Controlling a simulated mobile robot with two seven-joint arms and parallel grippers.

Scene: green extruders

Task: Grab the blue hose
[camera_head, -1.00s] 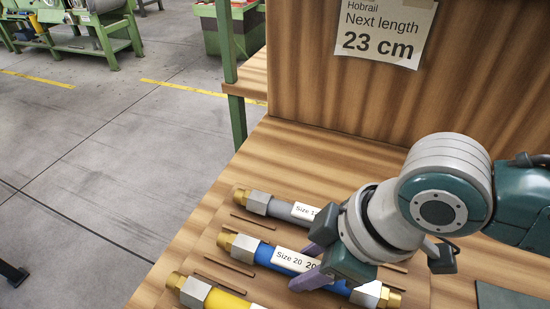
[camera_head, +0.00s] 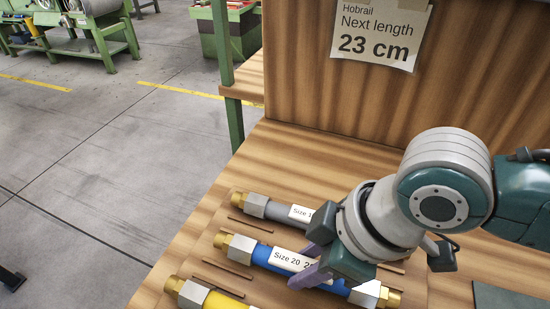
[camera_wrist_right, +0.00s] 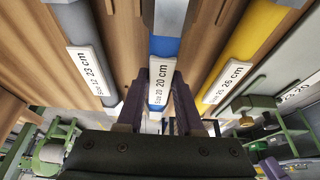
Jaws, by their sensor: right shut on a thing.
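The blue hose (camera_head: 261,254) lies on the wooden table between a grey hose and a yellow one. It has metal fittings with brass ends and a white "Size 20" label. My right gripper (camera_head: 312,260) is over its middle, with one purple finger on each side, shut on the hose around the label's right part. The gripper hides part of the hose's right half. In the right wrist view the blue hose (camera_wrist_right: 164,47) runs between the two fingers (camera_wrist_right: 160,100). My left gripper is not in view.
The grey hose (camera_head: 281,210) lies just behind and the yellow hose (camera_head: 222,301) just in front, both close to the fingers. Thin wooden strips lie between the hoses. A wooden panel (camera_head: 310,100) with a "23 cm" paper (camera_head: 382,35) stands behind. Open floor is at left.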

